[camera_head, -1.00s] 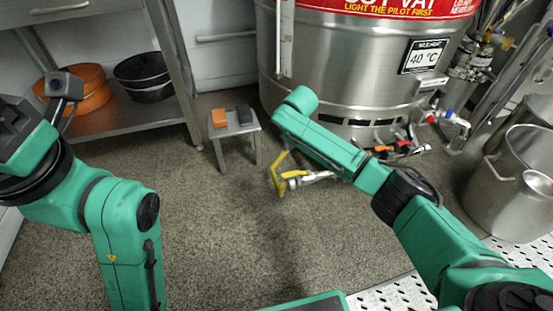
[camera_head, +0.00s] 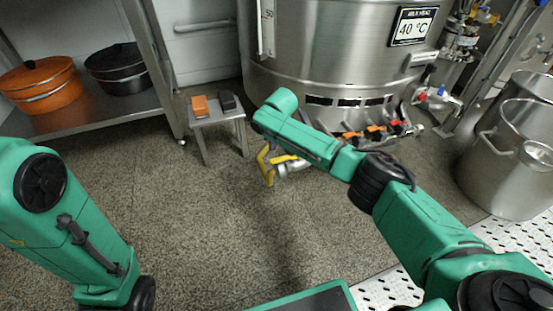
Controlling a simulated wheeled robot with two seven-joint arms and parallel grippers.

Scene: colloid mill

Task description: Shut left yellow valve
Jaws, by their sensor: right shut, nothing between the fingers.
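A yellow valve handle (camera_head: 265,166) sits low above the floor, left of the vat, in the head view. A second yellow piece (camera_head: 284,158) and a silver valve body (camera_head: 293,168) are beside it; my arm covers part of the pipework. My right arm (camera_head: 305,143) reaches in from the right, its green end link (camera_head: 276,108) just above the yellow handle. My right gripper is shut and empty; its fingers are mostly hidden by the arm, so contact with the handle cannot be told. My left arm (camera_head: 75,225) is at the left; its gripper is out of view.
The steel vat (camera_head: 340,60) stands behind, with orange and red handles (camera_head: 376,130) low on its front. A small grey stool (camera_head: 217,119) carries an orange and a black block. A shelf with pots (camera_head: 40,85) is left, steel pots (camera_head: 510,160) right. Floor between is clear.

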